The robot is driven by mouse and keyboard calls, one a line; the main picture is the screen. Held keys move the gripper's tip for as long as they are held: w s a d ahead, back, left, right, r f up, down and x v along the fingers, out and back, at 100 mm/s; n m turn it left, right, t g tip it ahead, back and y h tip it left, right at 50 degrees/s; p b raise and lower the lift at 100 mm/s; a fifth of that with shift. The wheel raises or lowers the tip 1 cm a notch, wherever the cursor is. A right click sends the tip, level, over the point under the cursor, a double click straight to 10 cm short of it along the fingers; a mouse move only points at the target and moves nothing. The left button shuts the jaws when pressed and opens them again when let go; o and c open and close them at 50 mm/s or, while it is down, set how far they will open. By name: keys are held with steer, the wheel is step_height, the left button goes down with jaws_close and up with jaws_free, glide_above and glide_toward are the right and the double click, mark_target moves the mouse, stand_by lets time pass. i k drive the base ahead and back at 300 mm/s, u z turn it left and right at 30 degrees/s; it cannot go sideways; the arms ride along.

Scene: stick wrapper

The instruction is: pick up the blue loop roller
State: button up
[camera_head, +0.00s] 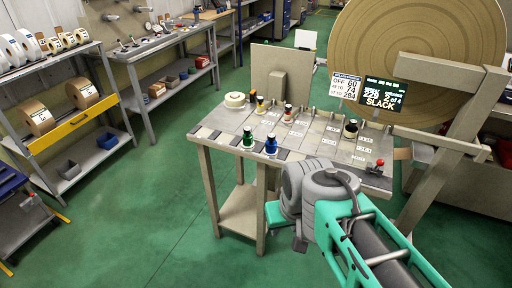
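The blue loop roller (271,146) stands upright near the front edge of the workbench (204,132), to the right of a green roller (248,138). It looks like a small blue piece with a dark base. My arm reaches in from the lower right, and its grey wrist joints are in front of the bench's front edge, to the right of and below the blue roller. My gripper's fingers are hidden behind the arm, so their opening does not show. I see nothing held.
Other small rollers stand farther back on the bench, with a white tape roll (235,100) at its back left. A dark roller (351,129) and a red-knobbed control (379,163) are at the right. A sign (345,86) and a display (382,95) rise behind.

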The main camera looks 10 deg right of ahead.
mark_target(270, 149)
steer(key=u, duration=0.75)
steer(key=i, duration=1.5)
steer(key=z, duration=0.3)
